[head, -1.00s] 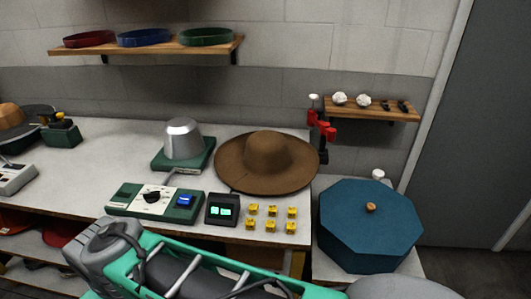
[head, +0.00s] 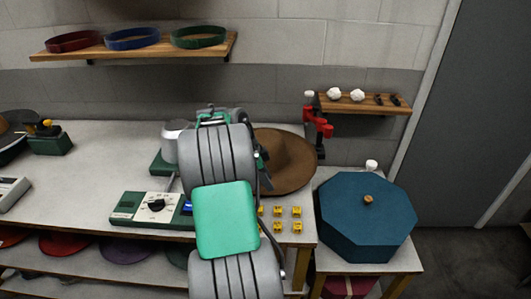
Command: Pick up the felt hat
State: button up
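The brown felt hat (head: 293,162) lies on the white table toward its right end, brim down. In the head view my arm covers its left part, and the right part of its crown and brim shows. My gripper is at the far end of the arm, over or beside the hat's left side. The fingers are hidden behind the arm, so I cannot tell whether they are open or touch the hat.
A metal hat block (head: 173,139) on a green base stands left of my arm. A control box (head: 150,208) and several yellow cubes (head: 296,212) lie nearer the front. A red clamp (head: 318,127) stands behind the hat. A blue octagonal box (head: 366,215) sits right.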

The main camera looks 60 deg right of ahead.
jog(key=p+x, duration=0.1)
jog(key=x, duration=0.5)
jog(key=shift+w+d+f+p, duration=0.1)
jog(key=shift+w+d+p, duration=0.1)
jog(key=shift+p, duration=0.1)
jog(key=shift+c, duration=0.5)
grip_shut()
dwell(0.5)
